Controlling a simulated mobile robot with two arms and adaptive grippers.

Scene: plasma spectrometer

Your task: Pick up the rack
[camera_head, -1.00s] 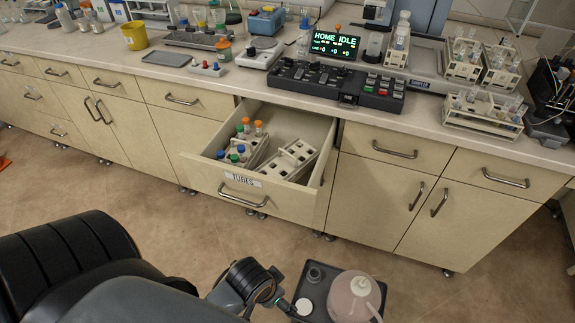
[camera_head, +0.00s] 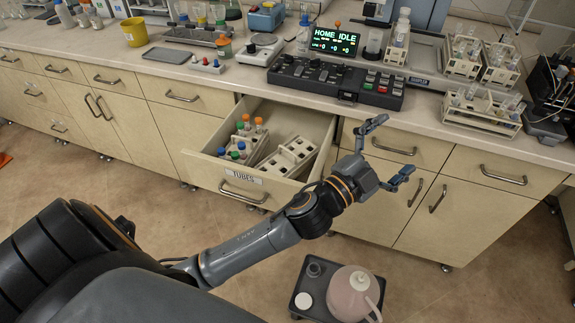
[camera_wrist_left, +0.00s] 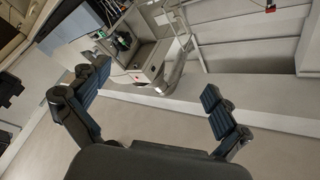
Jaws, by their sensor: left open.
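An open drawer (camera_head: 208,170) labelled TUBES holds two pale racks. The left rack (camera_head: 251,147) carries several tubes with green, orange and blue caps. The right rack (camera_head: 287,158) lies at an angle beside it and its holes look empty. More racks with tubes stand on the bench, such as the front right one (camera_head: 483,118). My left gripper (camera_head: 389,152) is open and empty, to the right of the drawer and in front of the closed cabinet. Its spread fingers also show in the left wrist view (camera_wrist_left: 155,110). My right gripper is not in view.
A control panel (camera_head: 335,84) and a display reading HOME IDLE (camera_head: 334,41) stand on the bench above the drawer. A tray with a pink flask (camera_head: 353,292) is low at the bottom.

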